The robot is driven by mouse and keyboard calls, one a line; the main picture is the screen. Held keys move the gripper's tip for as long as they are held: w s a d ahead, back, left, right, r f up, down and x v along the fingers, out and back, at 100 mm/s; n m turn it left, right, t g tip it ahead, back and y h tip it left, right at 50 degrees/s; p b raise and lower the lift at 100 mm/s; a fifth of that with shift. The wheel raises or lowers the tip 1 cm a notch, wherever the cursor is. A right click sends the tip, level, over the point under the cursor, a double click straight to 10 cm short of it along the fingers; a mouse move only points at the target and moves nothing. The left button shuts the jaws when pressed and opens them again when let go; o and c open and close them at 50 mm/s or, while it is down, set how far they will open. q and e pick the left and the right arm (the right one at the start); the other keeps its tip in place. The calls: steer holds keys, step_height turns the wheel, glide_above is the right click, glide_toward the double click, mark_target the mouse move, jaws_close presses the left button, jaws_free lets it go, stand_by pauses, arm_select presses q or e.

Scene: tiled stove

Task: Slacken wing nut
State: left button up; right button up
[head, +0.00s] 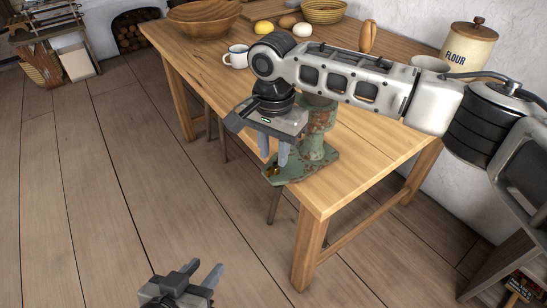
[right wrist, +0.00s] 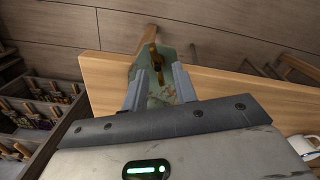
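A green, rust-worn cast-metal device (head: 316,150) is at the near corner of the wooden table, with a flat foot (head: 305,168) at the edge. A small brass-coloured part, apparently the wing nut (head: 273,171), shows low on its left side; in the right wrist view it appears as a dark brass piece (right wrist: 153,58). My right gripper (head: 274,160) points down beside the device, its fingers apart. In the right wrist view its fingertips (right wrist: 159,72) lie either side of the line to the brass part; contact cannot be told. My left gripper (head: 203,271) is open and empty, low over the floor.
The table (head: 385,135) also carries a white mug (head: 236,57), wooden bowl (head: 204,18), lemon (head: 263,27), basket (head: 323,11) and flour canister (head: 468,47). A rack of small items (right wrist: 40,115) shows in the right wrist view.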

steer(key=shift+f, duration=1.05)
jaws_close()
steer(key=shift+r, duration=0.1)
steer(key=shift+r+p, duration=0.15)
steer(key=shift+p, duration=0.2)
